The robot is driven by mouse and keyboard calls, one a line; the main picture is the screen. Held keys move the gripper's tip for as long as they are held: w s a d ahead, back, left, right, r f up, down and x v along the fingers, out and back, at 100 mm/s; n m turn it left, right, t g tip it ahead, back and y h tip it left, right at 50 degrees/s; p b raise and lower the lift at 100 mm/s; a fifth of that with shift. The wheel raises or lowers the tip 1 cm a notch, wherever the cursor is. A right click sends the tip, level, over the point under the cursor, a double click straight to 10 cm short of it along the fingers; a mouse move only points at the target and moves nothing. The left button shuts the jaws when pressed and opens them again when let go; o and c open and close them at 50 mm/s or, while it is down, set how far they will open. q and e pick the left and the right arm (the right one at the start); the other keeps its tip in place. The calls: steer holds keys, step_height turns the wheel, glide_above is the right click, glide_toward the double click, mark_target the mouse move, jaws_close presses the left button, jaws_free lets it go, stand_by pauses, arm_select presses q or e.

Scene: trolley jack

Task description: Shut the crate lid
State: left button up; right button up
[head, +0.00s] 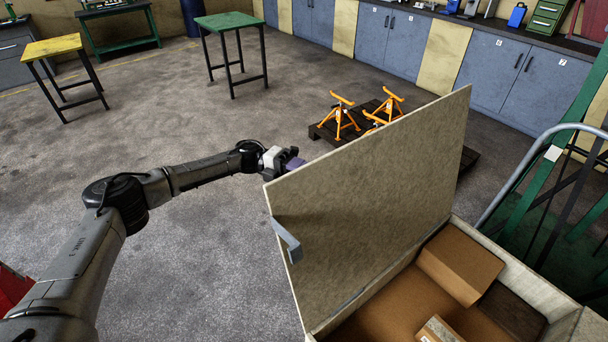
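The crate (555,297) stands at the lower right with its inside in view. Its pale lid (375,190) stands raised, tilted up along the crate's left side. A grey metal latch piece (287,240) is on the lid's left edge. My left arm reaches in from the left, and its gripper (293,164) is at the lid's upper left corner. The fingertips are partly hidden behind the lid, so I cannot tell whether they touch it or how far they are open. My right gripper is not in view.
Cardboard boxes (460,263) and a dark block (512,312) lie inside the crate. Orange jack stands (339,117) stand on a dark pallet (330,133) behind the lid. A curved metal handle (520,168) rises at the right.

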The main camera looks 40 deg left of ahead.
arm_select(q)
steer(key=shift+d, duration=0.45)
steer(key=shift+c, duration=0.3)
jaws_close()
steer(key=shift+w, duration=0.1)
